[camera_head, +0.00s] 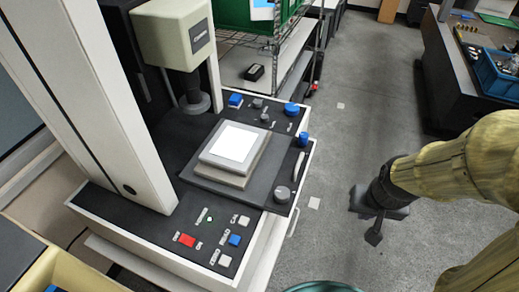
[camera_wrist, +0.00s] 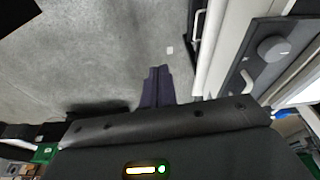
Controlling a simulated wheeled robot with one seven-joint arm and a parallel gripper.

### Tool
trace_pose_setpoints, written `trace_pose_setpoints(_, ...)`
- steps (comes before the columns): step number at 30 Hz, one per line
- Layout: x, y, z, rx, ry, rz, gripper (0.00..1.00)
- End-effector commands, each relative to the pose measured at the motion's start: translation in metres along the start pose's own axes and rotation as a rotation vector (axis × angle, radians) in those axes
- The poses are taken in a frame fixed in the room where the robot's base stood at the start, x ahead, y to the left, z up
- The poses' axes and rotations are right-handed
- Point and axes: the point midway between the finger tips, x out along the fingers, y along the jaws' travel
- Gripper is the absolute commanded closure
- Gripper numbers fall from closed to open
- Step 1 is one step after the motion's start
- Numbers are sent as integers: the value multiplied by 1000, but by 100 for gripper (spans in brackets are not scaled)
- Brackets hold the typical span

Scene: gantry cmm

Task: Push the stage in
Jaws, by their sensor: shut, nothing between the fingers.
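The stage (camera_head: 208,178) is a dark plate on the measuring machine, carrying a pale block with a white top (camera_head: 234,144). Its front strip has a white handle (camera_head: 299,166), a grey knob (camera_head: 282,194) and a blue knob (camera_head: 303,139), and its front edge reaches out over the white rim of the base. In the wrist view the handle (camera_wrist: 247,81) and grey knob (camera_wrist: 275,48) show at the upper right. My gripper (camera_head: 374,236) is shut and empty, right of the stage and apart from it, over the floor. Its closed fingers show in the wrist view (camera_wrist: 157,72).
The machine's base has a panel with a red button (camera_head: 187,240) and blue button (camera_head: 234,240). A probe head (camera_head: 172,35) hangs above. A wire rack (camera_head: 290,50) stands behind, and a dark bench with a blue bin (camera_head: 497,73) at upper right. Open floor lies between.

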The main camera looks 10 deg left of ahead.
Motion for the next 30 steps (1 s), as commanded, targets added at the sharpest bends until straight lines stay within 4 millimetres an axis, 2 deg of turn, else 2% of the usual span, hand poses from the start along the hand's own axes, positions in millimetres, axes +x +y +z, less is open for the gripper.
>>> trace_pose_setpoints(13, 0, 0, 0, 1, 0, 0, 100)
trace_pose_setpoints(17, 0, -4, -5, 50, -13, -14, 100)
trace_pose_setpoints(20, 3, -15, -15, 163, -44, -47, 100)
trace_pose_setpoints(23, 8, -35, -31, 351, -102, -102, 100)
trace_pose_setpoints(30, 28, -104, -80, 934, -323, -273, 100)
